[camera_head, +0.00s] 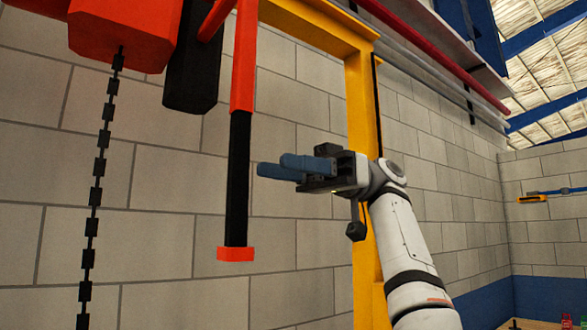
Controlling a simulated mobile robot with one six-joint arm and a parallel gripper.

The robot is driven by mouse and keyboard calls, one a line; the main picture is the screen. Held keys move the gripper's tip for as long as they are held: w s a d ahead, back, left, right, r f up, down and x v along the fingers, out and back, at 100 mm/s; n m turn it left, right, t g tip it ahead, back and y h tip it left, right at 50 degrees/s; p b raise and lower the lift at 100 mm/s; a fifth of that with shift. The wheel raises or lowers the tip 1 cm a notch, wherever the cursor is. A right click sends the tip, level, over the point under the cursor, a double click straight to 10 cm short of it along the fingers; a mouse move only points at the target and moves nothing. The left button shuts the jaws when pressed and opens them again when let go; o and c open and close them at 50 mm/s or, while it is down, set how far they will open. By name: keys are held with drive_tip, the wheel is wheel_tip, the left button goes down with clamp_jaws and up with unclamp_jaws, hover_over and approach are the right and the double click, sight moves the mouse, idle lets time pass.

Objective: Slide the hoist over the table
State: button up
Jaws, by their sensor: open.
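The hoist (123,30) is an orange-red body at the upper left, cut off by the top edge. A black chain (97,170) hangs from it. A black block (190,62) sits beside it. A vertical handle (239,175), red above and black below with an orange-red end, hangs to the right of the chain. My gripper (270,167) is to the right of the handle, its blue fingers pointing left toward the black part. It is open and empty, and looks apart from the handle, though depth is hard to judge. The table is not in view.
A yellow frame (362,120) with a post and top beam stands behind my arm. A red pipe (440,58) and grey pipes run along the block wall (300,270). A small orange-yellow item (532,199) is on the far right wall. The space left of my gripper shows only the handle and chain.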

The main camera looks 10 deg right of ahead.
wheel_tip(320, 180, up, 10)
drive_tip(key=p, duration=0.9)
drive_tip(key=shift+f, duration=0.2)
drive_tip(key=shift+s, duration=0.1)
